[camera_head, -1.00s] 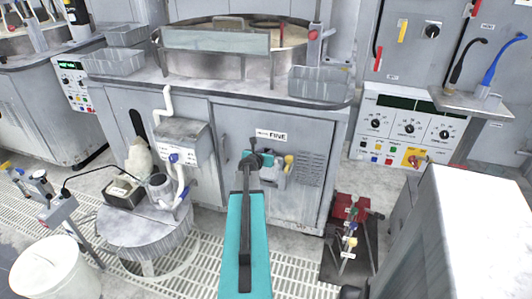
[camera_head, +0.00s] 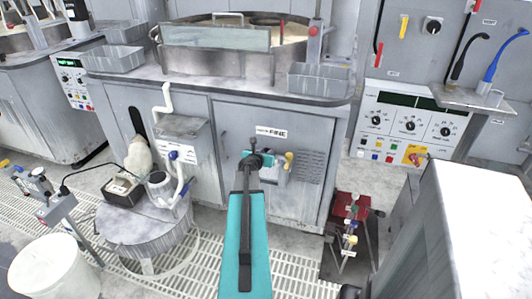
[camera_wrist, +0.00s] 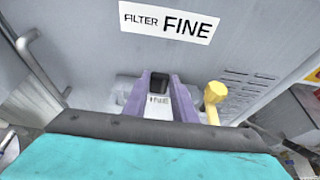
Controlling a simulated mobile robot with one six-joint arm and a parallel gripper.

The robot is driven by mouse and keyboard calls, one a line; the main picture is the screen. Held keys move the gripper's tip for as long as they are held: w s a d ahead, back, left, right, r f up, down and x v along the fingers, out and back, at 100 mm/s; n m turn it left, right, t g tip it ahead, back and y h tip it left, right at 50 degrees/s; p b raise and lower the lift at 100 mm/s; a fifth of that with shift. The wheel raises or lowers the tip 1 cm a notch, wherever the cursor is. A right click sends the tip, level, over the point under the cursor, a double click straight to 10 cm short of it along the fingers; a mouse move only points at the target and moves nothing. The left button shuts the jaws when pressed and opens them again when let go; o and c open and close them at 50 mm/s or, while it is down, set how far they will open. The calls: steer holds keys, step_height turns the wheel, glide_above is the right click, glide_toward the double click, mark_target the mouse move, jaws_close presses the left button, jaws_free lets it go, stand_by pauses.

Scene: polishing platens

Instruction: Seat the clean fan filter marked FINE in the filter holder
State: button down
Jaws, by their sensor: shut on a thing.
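A FILTER FINE label (camera_wrist: 167,22) is above the holder. A yellow knob (camera_wrist: 214,93) stands close to the right of the fingers. A dark stand with red parts (camera_head: 348,225) is on the floor at right. A round grey drum (camera_head: 140,225) stands at left.

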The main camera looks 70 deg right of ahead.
steer(key=shift+f+b, duration=0.55)
steer(key=shift+f, duration=0.2)
steer(key=c, duration=1.4)
jaws_free()
steer(key=shift+a, duration=0.1)
steer(key=p+v, duration=0.5)
steer(key=v, duration=0.8)
steer(key=shift+a+r, duration=0.15)
steer(key=shift+r, duration=0.1)
steer(key=shift+a+f, duration=0.1)
stand_by(0.4)
